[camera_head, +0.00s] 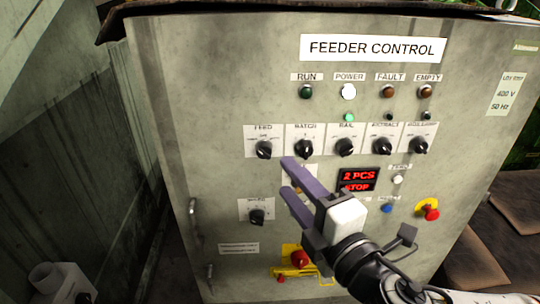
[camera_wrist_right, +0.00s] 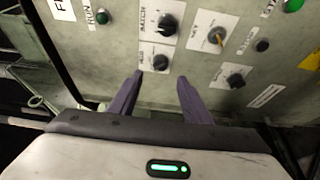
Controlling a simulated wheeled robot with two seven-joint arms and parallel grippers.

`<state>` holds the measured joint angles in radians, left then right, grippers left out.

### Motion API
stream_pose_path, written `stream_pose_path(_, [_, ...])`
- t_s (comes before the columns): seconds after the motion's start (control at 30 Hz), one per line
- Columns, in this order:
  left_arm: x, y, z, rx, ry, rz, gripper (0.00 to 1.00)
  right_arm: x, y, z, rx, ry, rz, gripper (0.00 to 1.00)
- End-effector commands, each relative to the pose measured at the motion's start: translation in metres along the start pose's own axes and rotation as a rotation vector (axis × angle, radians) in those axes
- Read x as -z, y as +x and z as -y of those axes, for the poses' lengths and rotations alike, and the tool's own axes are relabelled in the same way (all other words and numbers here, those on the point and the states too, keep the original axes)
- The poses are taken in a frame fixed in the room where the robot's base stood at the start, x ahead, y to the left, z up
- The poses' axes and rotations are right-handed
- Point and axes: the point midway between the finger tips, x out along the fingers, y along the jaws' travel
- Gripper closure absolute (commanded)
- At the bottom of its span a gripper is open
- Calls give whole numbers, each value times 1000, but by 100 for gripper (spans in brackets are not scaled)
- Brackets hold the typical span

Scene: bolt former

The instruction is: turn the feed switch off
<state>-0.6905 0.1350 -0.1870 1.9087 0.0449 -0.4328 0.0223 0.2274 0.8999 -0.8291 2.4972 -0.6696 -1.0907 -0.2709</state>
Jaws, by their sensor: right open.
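The feed switch (camera_head: 263,149) is a black rotary knob on a white plate, leftmost in the upper row of knobs on the grey feeder control panel (camera_head: 210,100). I cannot read its setting clearly. My right gripper (camera_head: 286,177) has two purple fingers, open and empty. In the head view its tips are to the right of and a little below the feed switch, in front of the panel. In the right wrist view a black knob (camera_wrist_right: 160,62) appears just beyond and between the fingertips (camera_wrist_right: 160,76); its small label is hard to read. My left gripper is not in view.
The batch knob (camera_head: 303,147) is close to the right of the feed switch. A lower knob (camera_head: 256,216), a red display (camera_head: 357,180) reading "2 PCS" and "STOP", and red buttons (camera_head: 300,258) and (camera_head: 431,214) are also on the panel. The power lamp (camera_head: 348,91) looks white.

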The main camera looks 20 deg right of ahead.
Motion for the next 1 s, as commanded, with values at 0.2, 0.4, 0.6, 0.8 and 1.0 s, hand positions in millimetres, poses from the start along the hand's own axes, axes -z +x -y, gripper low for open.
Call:
stream_pose_path(0.2, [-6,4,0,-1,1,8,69,-1,32,-3,0,-1,3,56])
stream_pose_path(0.4, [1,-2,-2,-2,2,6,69,-1,68,-2,3,1,3,56])
stream_pose_path(0.6, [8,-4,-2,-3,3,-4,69,0,88,-1,3,1,1,56])
stream_pose_path(0.8, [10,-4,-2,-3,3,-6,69,0,92,1,4,2,0,56])
stream_pose_path(1.0, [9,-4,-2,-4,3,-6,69,0,91,1,4,2,0,64])
